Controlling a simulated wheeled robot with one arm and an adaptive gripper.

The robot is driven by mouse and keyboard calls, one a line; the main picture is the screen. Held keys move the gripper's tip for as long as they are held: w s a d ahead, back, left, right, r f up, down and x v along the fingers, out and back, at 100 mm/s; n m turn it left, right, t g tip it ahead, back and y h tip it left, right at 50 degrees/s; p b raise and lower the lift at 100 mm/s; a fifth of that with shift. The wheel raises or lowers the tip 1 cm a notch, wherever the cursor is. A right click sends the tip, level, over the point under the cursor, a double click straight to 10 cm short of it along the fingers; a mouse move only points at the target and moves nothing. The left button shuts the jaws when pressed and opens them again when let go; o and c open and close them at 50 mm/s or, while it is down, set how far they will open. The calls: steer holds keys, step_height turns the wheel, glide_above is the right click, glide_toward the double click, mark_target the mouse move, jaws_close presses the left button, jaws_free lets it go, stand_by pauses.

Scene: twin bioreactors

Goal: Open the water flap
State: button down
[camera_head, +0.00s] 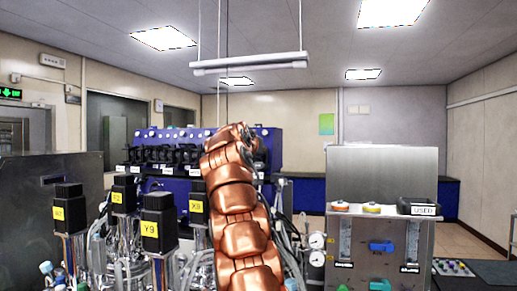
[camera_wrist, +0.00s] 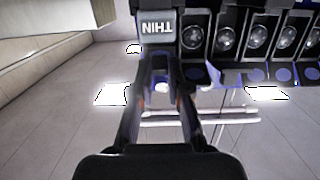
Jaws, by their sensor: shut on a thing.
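In the wrist view my gripper (camera_wrist: 160,62) reaches up the middle of the picture. A narrow gap shows between the fingers behind the tips. In the head view a blue unit (camera_head: 265,148) at the back carries a row of black flaps (camera_head: 165,155) with small white labels. My copper arm covers part of this row and hides my gripper there. I cannot read which flap is the water one.
More flaps with round glass fronts (camera_wrist: 256,36) sit close to the right of my gripper. Black boxes with yellow labels (camera_head: 158,230) and tubes stand front left. A steel panel (camera_head: 381,175) with knobs stands on the right. A lamp bar (camera_head: 250,64) hangs overhead.

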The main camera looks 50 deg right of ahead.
steer(key=c, duration=1.1)
jaws_free()
steer(key=shift+v, duration=6)
steer(key=shift+f, duration=0.1)
